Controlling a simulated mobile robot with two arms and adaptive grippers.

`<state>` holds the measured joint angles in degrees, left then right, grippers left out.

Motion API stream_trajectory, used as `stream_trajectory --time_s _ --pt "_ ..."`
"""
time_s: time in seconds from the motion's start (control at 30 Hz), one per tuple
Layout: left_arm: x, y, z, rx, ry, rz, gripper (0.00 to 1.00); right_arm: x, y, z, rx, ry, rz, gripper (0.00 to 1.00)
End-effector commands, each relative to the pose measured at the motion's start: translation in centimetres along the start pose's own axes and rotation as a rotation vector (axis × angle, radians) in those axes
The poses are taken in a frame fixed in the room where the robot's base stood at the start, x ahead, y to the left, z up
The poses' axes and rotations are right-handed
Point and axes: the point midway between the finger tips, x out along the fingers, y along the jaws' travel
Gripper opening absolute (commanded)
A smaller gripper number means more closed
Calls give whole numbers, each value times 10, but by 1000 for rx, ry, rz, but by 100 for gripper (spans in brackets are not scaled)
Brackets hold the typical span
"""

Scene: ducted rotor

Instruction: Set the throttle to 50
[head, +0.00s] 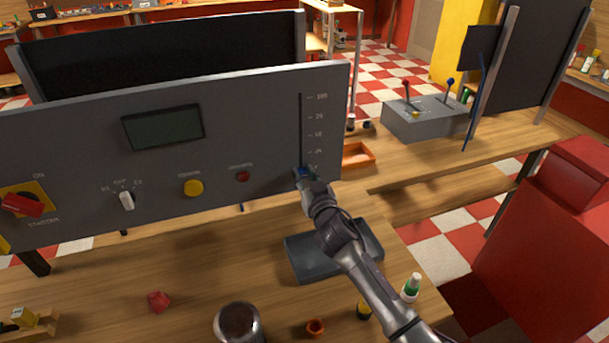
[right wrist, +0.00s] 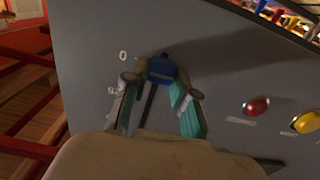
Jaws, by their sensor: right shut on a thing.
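The throttle is a vertical slot (head: 301,125) at the right end of the grey control panel (head: 225,95), with a scale beside it marked 100 at the top. Its blue knob (head: 299,172) is at the bottom end of the slot. In the right wrist view the blue knob (right wrist: 161,69) is level with the printed 0. My right gripper (head: 308,178) is shut on the knob, with one finger on each side in the right wrist view (right wrist: 160,82). The gripper partly hides the knob in the head view. My left gripper is not in view.
The panel also has a dark display (head: 163,128), a yellow button (head: 193,187), a small red button (head: 242,176), a white selector (head: 127,200) and a red switch (head: 22,205). A grey tray (head: 300,262) lies on the wooden table below my right arm. A grey lever box (head: 425,120) stands behind at right.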

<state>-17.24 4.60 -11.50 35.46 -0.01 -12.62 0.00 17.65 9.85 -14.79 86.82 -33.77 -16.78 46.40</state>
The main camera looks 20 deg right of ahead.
Motion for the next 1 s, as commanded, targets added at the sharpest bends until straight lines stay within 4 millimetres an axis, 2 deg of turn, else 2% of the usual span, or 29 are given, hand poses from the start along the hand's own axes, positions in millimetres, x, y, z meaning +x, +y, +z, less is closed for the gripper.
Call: stream_trajectory --time_s 0.17,0.27,0.4,0.5,0.6,1.0 --pt "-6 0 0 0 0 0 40 0 0 -6 1 1 0 0" --pt "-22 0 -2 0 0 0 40 0 0 -27 1 3 0 0" --pt "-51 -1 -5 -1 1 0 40 0 0 -65 2 8 0 0" --pt "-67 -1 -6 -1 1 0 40 1 0 -86 2 8 0 0" --pt "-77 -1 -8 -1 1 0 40 0 0 -98 1 6 0 0" --pt "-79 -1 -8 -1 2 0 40 0 0 -98 0 -4 1 0"
